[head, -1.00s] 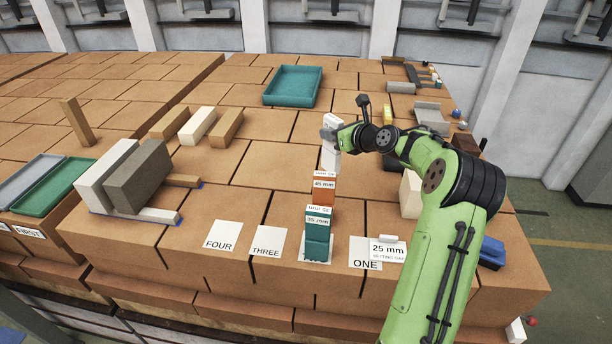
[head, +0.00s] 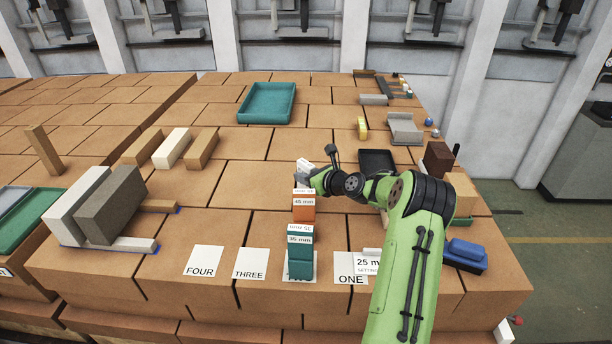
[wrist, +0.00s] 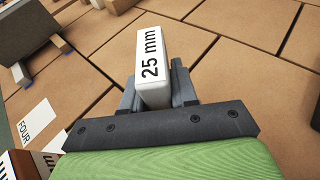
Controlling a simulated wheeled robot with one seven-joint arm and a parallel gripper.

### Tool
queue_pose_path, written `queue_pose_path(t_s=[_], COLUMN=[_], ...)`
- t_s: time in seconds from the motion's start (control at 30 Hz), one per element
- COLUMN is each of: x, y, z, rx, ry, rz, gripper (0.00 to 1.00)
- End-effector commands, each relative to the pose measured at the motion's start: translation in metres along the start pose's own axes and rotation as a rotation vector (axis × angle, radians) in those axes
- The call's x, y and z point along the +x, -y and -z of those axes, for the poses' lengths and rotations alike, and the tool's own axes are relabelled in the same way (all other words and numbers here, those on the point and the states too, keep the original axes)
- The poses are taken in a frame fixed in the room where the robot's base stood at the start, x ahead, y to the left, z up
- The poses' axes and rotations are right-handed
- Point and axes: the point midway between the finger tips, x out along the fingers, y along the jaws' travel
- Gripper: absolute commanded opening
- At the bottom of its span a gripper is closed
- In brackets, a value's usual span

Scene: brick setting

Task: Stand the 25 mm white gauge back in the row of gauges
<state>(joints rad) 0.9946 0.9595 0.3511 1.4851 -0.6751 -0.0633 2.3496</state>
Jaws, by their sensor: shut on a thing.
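My gripper (head: 313,180) is shut on the white 25 mm gauge (head: 303,170). In the wrist view the gauge (wrist: 152,62) sits between the two grey fingers of my gripper (wrist: 155,95), its "25 mm" label facing the camera. In the head view it is just behind the orange 45 mm gauge (head: 303,210), which hides its lower part. I cannot tell whether it touches the bricks. The teal 35 mm gauge (head: 300,262) stands in front of the orange one, on a white card.
White and dark blocks (head: 128,205) stand left. A teal tray (head: 266,103) lies behind.

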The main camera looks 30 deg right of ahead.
Motion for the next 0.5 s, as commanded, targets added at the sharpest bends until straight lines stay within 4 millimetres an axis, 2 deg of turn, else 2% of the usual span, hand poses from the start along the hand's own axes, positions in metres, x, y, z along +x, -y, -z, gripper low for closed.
queue_pose_path(t_s=[0.03,0.07,0.2,0.23,0.5], x=[0.0007,0.0009,0.0007,0.0007,0.0000], y=[0.0000,0.0000,0.0001,0.0001,0.0000], z=[0.0016,0.0028,0.0022,0.0021,0.0001], rx=[0.000,0.001,0.001,0.001,0.000], ry=[0.001,0.000,0.000,0.000,0.000], rz=[0.000,0.000,0.000,0.000,0.000], gripper=[0.00,0.29,0.51,0.53,0.53])
